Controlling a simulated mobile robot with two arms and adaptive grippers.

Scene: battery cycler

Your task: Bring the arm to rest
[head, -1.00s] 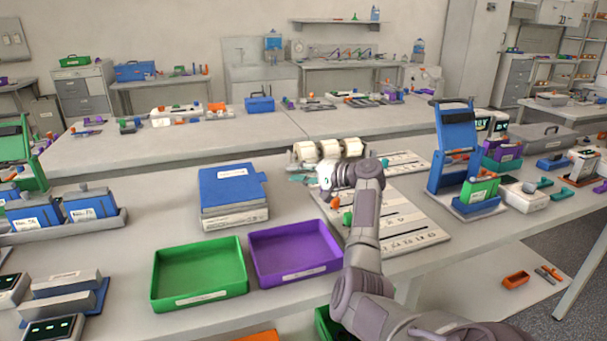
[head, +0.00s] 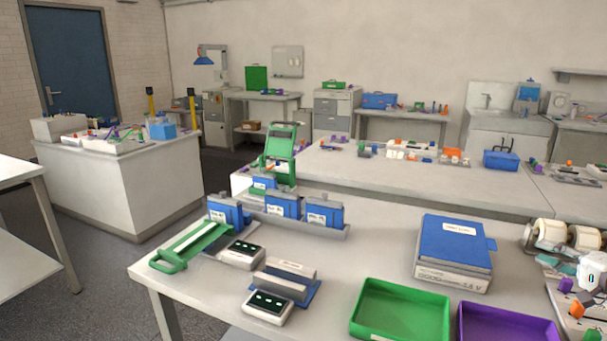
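The white wrist part of my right arm, with a small green light, shows at the right edge of the head view. My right gripper (head: 588,291) is small and partly cut off there, over the board with small coloured parts. I cannot make out its fingers or whether it holds anything. The rest of my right arm is outside the picture. My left arm and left gripper are not in view.
The near bench holds a green tray (head: 400,312), a purple tray (head: 505,325), a blue-topped box (head: 455,245), white rolls (head: 550,233), blue battery units (head: 283,205), a green-handled fixture (head: 190,245) and small display devices (head: 268,305). Floor is free at left.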

